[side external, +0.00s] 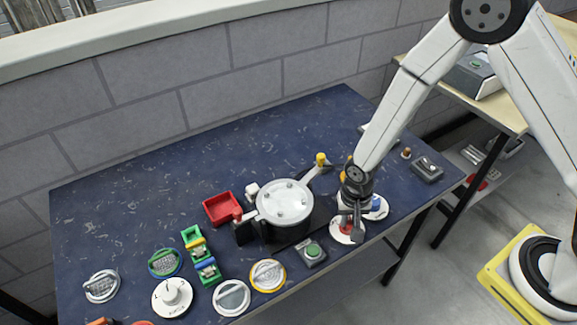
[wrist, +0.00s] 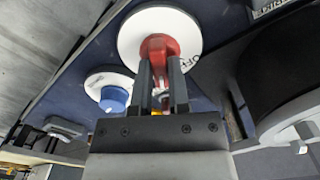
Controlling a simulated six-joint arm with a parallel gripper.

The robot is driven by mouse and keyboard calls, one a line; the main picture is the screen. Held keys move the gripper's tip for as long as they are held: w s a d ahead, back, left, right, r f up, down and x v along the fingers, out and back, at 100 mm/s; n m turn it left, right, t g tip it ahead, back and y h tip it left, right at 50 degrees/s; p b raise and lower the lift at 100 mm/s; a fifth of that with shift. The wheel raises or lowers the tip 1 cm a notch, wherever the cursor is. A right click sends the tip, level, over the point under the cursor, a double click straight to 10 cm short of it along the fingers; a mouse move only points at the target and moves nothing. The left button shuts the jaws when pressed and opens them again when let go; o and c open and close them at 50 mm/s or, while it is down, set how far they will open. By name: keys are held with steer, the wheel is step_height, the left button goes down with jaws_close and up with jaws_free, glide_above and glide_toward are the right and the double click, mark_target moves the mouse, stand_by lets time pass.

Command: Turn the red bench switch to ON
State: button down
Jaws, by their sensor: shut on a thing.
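The red bench switch is a red knob (wrist: 158,46) on a white round dial (wrist: 133,28). Letters that look like OFF show at the dial's right edge in the wrist view; an ON mark cannot be made out. In the side view the white dial (side external: 338,236) sits near the table's front right edge, partly hidden by my gripper (side external: 350,218). My gripper (wrist: 162,66) reaches down over the dial, with its two dark fingers on either side of the red knob and shut on it.
A blue knob (wrist: 113,98) on another white dial stands close beside the red one. A large round silver-topped drum (side external: 285,199) stands to the left. A green-button box (side external: 311,252) is near the front edge. The back left tabletop (side external: 130,190) is clear.

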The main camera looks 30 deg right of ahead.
mark_target(349, 221)
stand_by(0.4)
steer(key=c, duration=0.6)
jaws_free()
steer(key=shift+r, duration=0.15)
steer(key=shift+r, duration=3.75)
